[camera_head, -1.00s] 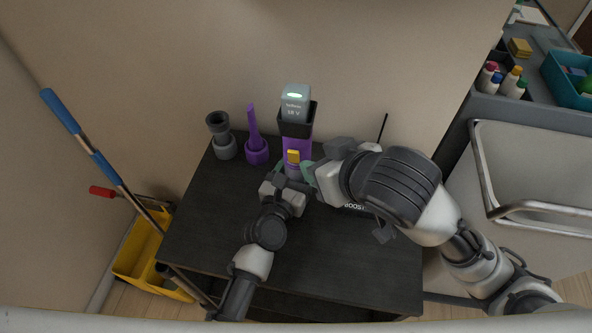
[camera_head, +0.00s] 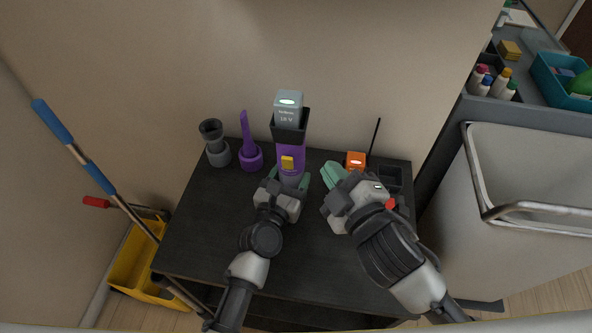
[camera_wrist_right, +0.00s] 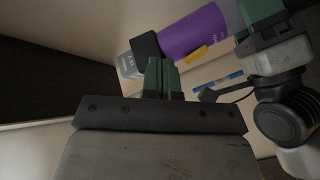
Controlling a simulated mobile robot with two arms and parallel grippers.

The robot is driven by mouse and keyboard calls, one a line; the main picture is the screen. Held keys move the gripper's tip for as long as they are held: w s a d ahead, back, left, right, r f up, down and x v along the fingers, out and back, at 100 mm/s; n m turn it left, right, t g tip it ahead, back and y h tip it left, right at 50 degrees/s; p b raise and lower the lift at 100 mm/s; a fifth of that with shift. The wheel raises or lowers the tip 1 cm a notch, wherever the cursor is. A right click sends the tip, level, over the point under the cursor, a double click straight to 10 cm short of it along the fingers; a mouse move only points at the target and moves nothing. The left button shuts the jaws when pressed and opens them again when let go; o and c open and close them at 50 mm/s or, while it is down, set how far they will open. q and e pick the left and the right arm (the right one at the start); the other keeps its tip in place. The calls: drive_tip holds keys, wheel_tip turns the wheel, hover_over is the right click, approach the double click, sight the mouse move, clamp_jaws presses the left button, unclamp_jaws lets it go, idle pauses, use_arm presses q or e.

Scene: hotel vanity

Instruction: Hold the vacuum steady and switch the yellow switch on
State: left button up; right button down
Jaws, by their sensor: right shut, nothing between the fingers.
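The purple handheld vacuum (camera_head: 291,152) stands upright on the dark cart top, with a grey battery block marked 18 V at its upper end. Its yellow switch (camera_head: 287,163) faces me; whether it is on cannot be told. My left gripper (camera_head: 289,181) has its green fingers on either side of the vacuum's lower body and is closed around it. My right gripper (camera_head: 329,173) is shut and empty, to the right of the vacuum and apart from it. In the right wrist view, the purple vacuum (camera_wrist_right: 193,32), the yellow switch (camera_wrist_right: 195,57) and the shut right fingertips (camera_wrist_right: 161,64) show.
A grey nozzle (camera_head: 216,146) and a purple nozzle (camera_head: 250,152) stand left of the vacuum. An orange device (camera_head: 355,160) with a black antenna stands behind my right gripper. The cart top (camera_head: 205,225) is bare at front left. A grey bin (camera_head: 510,190) stands to the right.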

sight(286, 160)
drive_tip(key=s+a+f+n+y, duration=0.1)
drive_tip(key=s+f+n+y, duration=0.2)
drive_tip(key=s+n, duration=0.3)
drive_tip(key=n+y, duration=0.1)
drive_tip(key=n, duration=0.3)
drive_tip(key=shift+f+n, duration=0.4)
drive_tip(key=x, duration=0.9)
drive_tip(key=shift+w+a+r, duration=0.15)
drive_tip(key=shift+w+a, duration=0.05)
drive_tip(key=shift+w, duration=0.05)
drive_tip(key=shift+a, duration=0.1)
drive_tip(key=shift+w, duration=0.1)
